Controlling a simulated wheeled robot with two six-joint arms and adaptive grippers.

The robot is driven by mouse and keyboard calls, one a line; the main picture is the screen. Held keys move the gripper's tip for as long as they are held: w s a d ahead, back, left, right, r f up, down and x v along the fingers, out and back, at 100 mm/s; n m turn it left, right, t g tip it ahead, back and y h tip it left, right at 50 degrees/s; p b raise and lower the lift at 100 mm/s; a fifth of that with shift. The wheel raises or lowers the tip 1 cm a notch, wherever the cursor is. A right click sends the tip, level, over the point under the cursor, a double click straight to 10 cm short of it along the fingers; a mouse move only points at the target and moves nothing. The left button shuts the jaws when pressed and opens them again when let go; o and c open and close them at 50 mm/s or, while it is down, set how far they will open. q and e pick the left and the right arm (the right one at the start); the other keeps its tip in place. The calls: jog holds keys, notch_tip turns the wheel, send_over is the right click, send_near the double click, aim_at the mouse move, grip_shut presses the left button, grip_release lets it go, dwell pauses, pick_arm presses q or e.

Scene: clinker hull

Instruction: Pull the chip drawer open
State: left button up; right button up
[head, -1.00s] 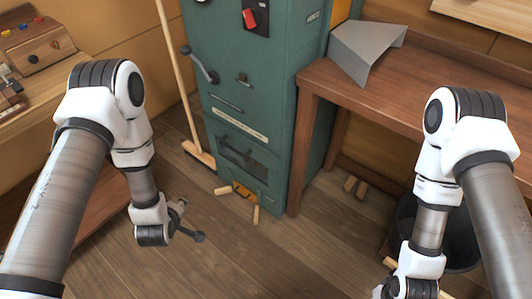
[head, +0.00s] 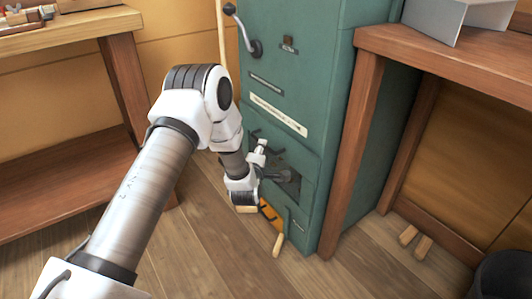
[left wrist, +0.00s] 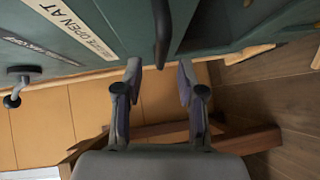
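The chip drawer (head: 306,176) looks to be the low front panel of the green machine, below a pale label strip. My left gripper (head: 274,161) is in front of this panel and hides part of it. In the left wrist view, its two fingers (left wrist: 158,74) are open and apart. A dark bar handle (left wrist: 162,36) stands out from the green front, just ahead of and between the fingertips. I see no grip on it, and cannot tell whether a finger touches it. The drawer looks shut. My right gripper is not in view.
The green machine (head: 300,60) stands beside a wooden table (head: 450,52) on the right. A workbench (head: 60,45) is on the left. Wood pieces lie at the machine's foot (head: 278,246) and under the table (head: 415,241). A dark bin (head: 505,277) is at lower right.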

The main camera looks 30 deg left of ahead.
pick_arm(q)
jog(key=b+x, duration=0.1)
jog(key=x, duration=0.3)
jog(key=shift+w+a+f+b, duration=0.15)
jog(key=shift+w+f+b, duration=0.1)
jog(key=shift+w+b, duration=0.1)
jog(key=shift+w+a, duration=0.1)
jog(key=shift+w, duration=0.2)
jog(key=shift+r, duration=0.1)
grip_shut()
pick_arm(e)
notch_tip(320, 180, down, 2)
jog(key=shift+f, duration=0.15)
pick_arm(q)
jog(key=shift+s, duration=0.1)
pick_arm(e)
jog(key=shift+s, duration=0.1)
